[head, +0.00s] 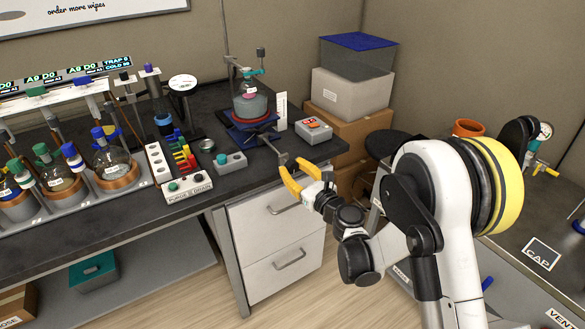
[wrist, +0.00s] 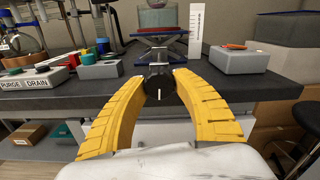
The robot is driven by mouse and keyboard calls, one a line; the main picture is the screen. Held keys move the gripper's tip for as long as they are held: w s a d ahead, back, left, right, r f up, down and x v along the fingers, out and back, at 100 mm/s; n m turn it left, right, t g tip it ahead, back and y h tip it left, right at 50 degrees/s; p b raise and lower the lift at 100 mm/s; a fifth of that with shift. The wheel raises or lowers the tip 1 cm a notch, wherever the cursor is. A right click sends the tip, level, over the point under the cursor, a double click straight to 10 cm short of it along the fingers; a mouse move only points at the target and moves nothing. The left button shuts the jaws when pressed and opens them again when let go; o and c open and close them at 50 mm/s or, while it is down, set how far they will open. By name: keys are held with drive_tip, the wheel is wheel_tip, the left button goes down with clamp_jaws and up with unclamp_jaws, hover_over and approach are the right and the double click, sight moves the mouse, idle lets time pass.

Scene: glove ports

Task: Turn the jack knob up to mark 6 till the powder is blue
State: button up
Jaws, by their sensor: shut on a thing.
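The blue lab jack (head: 240,134) stands near the bench's right end; it also shows in the wrist view (wrist: 145,44). Its dark round knob (wrist: 160,94) faces me on a short shaft, with a white pointer line standing about upright. My gripper (head: 289,166) is shut on the knob, one yellow finger on each side; the wrist view also shows the gripper (wrist: 161,84).
A grey box with an orange-red top (head: 314,130) stands right of the jack. A grey box with a teal button (head: 230,162) and the purge/drain panel (head: 187,190) are left. Cartons (head: 345,125) stand behind. Open floor lies in front of the drawers (head: 285,250).

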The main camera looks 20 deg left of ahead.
drive_tip(key=m, duration=0.4)
drive_tip(key=shift+m, duration=0.4)
drive_tip(key=m, duration=0.4)
drive_tip(key=shift+a+r+m, duration=0.1)
drive_tip(key=shift+m, duration=0.2)
drive_tip(key=m, duration=0.4)
drive_tip(key=shift+s, duration=0.1)
drive_tip(key=shift+r+m, duration=0.1)
drive_tip(key=shift+m, duration=2)
drive_tip(key=o, duration=1.2)
